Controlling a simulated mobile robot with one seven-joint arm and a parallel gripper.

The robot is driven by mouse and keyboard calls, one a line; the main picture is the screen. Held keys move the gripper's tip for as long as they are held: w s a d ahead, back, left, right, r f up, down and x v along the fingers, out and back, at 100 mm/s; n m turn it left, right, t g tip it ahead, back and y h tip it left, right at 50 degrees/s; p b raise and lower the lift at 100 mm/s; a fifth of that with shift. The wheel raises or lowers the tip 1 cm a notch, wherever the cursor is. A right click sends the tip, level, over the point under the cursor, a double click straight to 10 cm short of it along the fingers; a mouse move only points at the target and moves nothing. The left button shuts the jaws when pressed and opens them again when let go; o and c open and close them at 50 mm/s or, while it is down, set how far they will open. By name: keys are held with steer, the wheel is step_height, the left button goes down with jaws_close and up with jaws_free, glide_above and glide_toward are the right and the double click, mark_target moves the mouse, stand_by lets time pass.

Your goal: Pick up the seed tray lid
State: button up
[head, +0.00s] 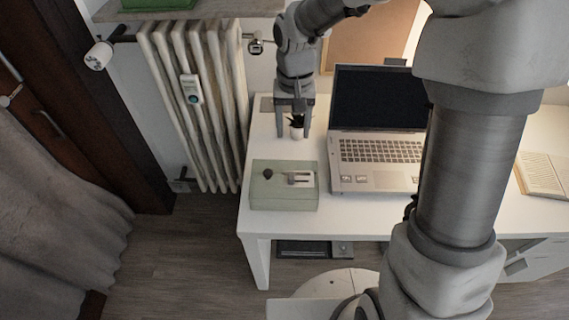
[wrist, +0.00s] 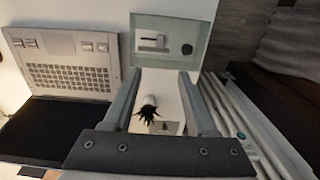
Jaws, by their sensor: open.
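The seed tray lid (head: 270,197) is a pale green, rectangular box shape lying on the white desk, left of the laptop. A dark round knob and a light slotted piece show on its top. In the wrist view the lid (wrist: 165,61) lies just beyond the fingertips, upper centre. My gripper (head: 293,136) is open and points down behind the lid, apart from it. In the wrist view my gripper's two fingers (wrist: 160,74) have nothing held between them.
A small potted plant (head: 297,130) stands near the fingers; it shows between them in the wrist view (wrist: 149,110). An open laptop (head: 376,172) is close on the lid's right. A radiator (head: 215,125) stands left of the desk. An open book (head: 545,175) lies far right.

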glide_toward(292, 169)
steer(key=s, duration=0.1)
steer(key=s+b, duration=0.1)
steer(key=s, duration=0.1)
steer(key=shift+s+a+f, duration=0.1)
steer(key=shift+s+f, duration=0.05)
steer(key=shift+s, duration=0.1)
steer(key=shift+w+f, duration=0.15)
steer(key=shift+f, duration=2.55)
jaws_close()
